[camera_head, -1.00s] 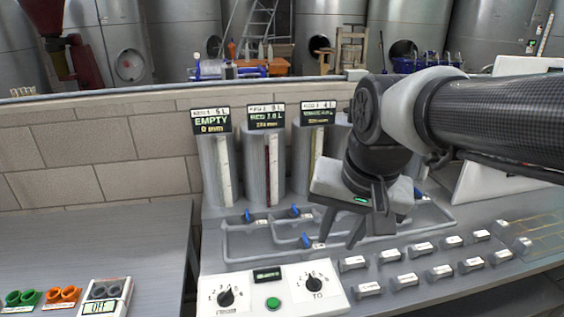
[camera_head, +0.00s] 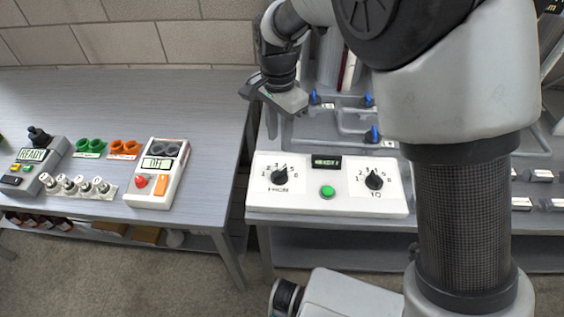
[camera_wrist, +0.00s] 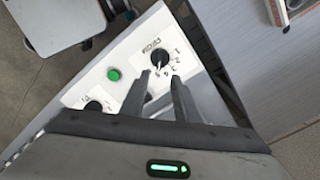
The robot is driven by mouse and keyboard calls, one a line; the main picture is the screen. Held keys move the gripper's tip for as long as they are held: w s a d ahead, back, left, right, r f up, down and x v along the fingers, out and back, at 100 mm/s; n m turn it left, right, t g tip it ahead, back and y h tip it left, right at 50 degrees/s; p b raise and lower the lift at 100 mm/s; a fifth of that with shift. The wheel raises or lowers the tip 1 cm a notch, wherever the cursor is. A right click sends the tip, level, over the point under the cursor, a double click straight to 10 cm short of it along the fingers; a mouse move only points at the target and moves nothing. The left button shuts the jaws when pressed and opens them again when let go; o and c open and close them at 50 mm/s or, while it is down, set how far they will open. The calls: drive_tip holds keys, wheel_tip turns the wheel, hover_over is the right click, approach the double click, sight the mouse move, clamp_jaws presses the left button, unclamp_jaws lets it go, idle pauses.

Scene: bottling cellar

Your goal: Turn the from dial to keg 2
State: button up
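The from dial (camera_head: 279,177) is a black knob on the left of a white control panel (camera_head: 303,205), with numbers around it. In the wrist view the from dial (camera_wrist: 160,57) lies just beyond my fingertips, apart from them as far as I can see. I cannot read its pointer setting surely. My gripper (camera_wrist: 161,76) is open and empty, its two dark fingers spread. In the head view my gripper (camera_head: 262,108) hangs above and behind the panel's left end. A green button (camera_head: 327,191) and a small dark display (camera_head: 326,162) sit between the dials.
The to dial (camera_head: 374,180) is on the panel's right. Blue valve handles (camera_head: 373,134) stand behind. On the left table (camera_head: 190,100) are an OFF box (camera_head: 157,173), green rings (camera_head: 90,146), orange rings (camera_head: 124,148) and a READY device (camera_head: 32,165). A gap separates the tables.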

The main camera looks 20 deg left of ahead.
sight(280, 171)
wheel_tip(280, 171, down, 13)
drive_tip(key=shift+r, duration=0.1)
idle(0.3)
drive_tip(key=shift+b, duration=0.3)
clamp_jaws()
